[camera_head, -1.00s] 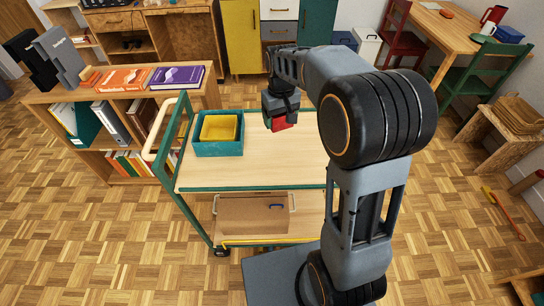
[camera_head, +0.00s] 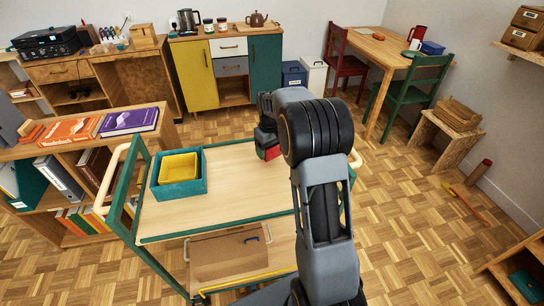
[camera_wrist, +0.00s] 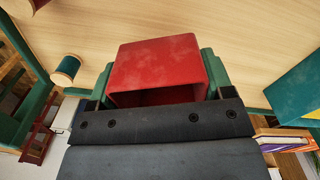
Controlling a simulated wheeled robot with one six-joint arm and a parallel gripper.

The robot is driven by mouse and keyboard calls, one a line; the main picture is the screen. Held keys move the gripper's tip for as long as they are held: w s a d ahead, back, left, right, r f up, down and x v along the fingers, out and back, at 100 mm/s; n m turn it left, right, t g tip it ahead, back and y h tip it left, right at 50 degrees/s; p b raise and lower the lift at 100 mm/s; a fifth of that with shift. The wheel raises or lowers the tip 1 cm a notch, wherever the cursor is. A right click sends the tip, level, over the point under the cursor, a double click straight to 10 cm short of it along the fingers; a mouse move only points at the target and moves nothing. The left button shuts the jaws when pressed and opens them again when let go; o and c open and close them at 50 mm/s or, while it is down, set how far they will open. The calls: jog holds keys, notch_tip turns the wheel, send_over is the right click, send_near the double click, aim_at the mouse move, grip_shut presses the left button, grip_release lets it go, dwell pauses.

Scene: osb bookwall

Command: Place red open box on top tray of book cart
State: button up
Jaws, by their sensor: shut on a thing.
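The red open box (camera_wrist: 158,68) is between the fingers of my gripper (camera_wrist: 158,88) in the wrist view, with the wooden tray surface close behind it. In the head view only a small part of the red box (camera_head: 270,153) shows below my gripper (camera_head: 267,140), over the far part of the cart's top tray (camera_head: 225,205). My gripper is shut on the box. Whether the box touches the tray is hard to tell. The book cart has a green frame and pale wooden trays.
A teal box (camera_head: 180,187) with a yellow box (camera_head: 179,166) inside stands at the left of the top tray. The tray's middle is clear. A brown box (camera_head: 228,253) lies on the lower tray. A bookshelf (camera_head: 90,150) stands left of the cart.

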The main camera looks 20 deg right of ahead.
aim_at(272, 162)
jog(key=shift+w+d+f, duration=0.1)
jog(key=shift+d+f, duration=0.1)
jog(key=shift+f, duration=0.05)
jog(key=shift+w+d+f, duration=0.1)
jog(key=shift+d+f, duration=0.1)
jog(key=shift+f, duration=1.6)
jog(key=shift+f, duration=0.15)
jog(key=o, duration=0.9)
